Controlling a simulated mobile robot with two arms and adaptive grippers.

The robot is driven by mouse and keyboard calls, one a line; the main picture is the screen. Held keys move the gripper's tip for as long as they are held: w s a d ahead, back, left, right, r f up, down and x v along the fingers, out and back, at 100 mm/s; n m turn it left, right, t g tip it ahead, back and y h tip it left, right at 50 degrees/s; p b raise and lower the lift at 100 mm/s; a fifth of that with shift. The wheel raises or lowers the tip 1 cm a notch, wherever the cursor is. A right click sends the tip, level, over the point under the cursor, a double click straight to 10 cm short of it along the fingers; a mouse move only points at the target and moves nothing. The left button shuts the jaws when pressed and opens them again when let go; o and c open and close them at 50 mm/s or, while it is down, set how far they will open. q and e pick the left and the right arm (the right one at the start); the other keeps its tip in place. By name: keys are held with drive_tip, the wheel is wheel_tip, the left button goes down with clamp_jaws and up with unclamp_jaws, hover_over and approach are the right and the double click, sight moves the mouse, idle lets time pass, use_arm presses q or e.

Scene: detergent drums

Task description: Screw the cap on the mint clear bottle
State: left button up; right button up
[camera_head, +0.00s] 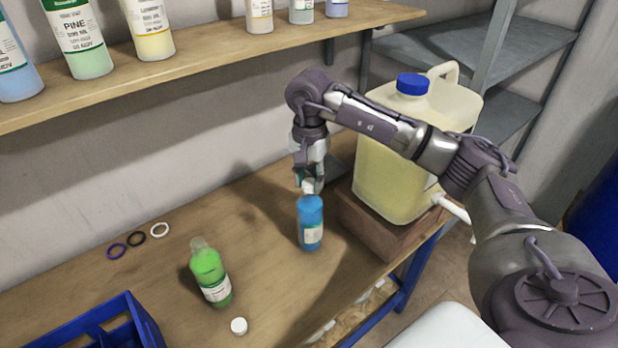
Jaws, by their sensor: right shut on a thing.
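A blue bottle (311,221) with a pale label stands upright on the wooden bench. My right gripper (309,181) points down over its top, shut on a white cap (308,187) at the neck. The fingers partly hide the cap, so I cannot tell how it sits on the thread. A green bottle (209,272) with a white label stands to the left, its pale neck uncapped. Another white cap (238,326) lies on the bench in front of it. The label prints are too small to tell which bottle is mint clear. My left gripper is out of view.
A large yellowish drum (392,170) with a blue cap stands on a wooden block (370,224) close right of the blue bottle. Several rings (137,239) lie at left, near a blue crate (150,325). A shelf of bottles (220,47) hangs above.

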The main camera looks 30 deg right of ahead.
drive_tip(key=shift+d+m, duration=0.1)
drive_tip(key=shift+m, duration=1.1)
drive_tip(key=m, duration=0.4)
drive_tip(key=shift+m, duration=0.9)
drive_tip(key=shift+m+p, duration=0.3)
drive_tip(key=shift+m, duration=0.6)
drive_tip(key=m, duration=0.3)
drive_tip(key=shift+f+m, duration=0.1)
drive_tip(key=shift+m, duration=0.3)
